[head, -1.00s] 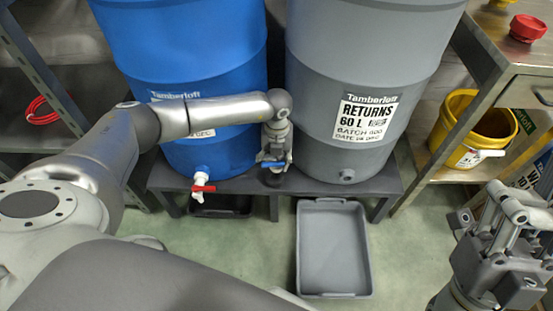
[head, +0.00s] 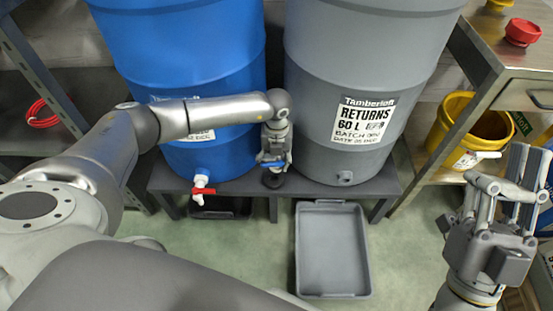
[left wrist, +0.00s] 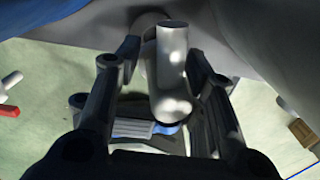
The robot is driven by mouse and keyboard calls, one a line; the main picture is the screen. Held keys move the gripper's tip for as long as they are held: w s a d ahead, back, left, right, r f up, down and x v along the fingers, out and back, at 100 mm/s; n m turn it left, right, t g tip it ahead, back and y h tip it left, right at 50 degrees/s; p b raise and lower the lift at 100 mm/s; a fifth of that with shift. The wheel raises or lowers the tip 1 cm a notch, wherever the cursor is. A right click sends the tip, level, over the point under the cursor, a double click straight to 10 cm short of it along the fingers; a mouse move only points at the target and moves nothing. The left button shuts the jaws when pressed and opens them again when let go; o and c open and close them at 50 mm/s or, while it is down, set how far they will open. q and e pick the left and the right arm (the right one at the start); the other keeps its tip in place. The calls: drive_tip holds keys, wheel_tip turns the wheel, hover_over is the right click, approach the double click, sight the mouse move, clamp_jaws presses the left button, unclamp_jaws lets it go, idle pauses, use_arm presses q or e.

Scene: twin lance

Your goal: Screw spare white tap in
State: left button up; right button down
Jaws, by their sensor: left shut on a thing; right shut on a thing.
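My left gripper (head: 274,160) hangs between the two drums, above the bench. In the left wrist view it is shut on a pale, round-ended cylinder (left wrist: 172,70), which looks like the white tap. A blue part (left wrist: 165,128) shows below it; most of the tap is hidden in the head view. The grey drum (head: 350,60) has a bare grey outlet (head: 345,177) low on its front, right of that gripper. The blue drum (head: 190,60) carries a white tap with a red handle (head: 202,188).
Both drums stand on a low dark bench (head: 385,190). A grey tray (head: 333,250) lies on the floor before it. A yellow bucket (head: 482,125) sits on the right shelf behind my right gripper. A red cap (head: 522,32) lies on the steel table.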

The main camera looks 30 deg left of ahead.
drive_tip(key=w+f+g, duration=0.1)
drive_tip(key=w+f+g+h, duration=0.1)
drive_tip(key=shift+w+a+f+p, duration=0.2)
drive_tip(key=shift+w+f+p, duration=0.05)
drive_tip(key=shift+w+p, duration=0.15)
idle(0.3)
drive_tip(key=shift+s, duration=0.1)
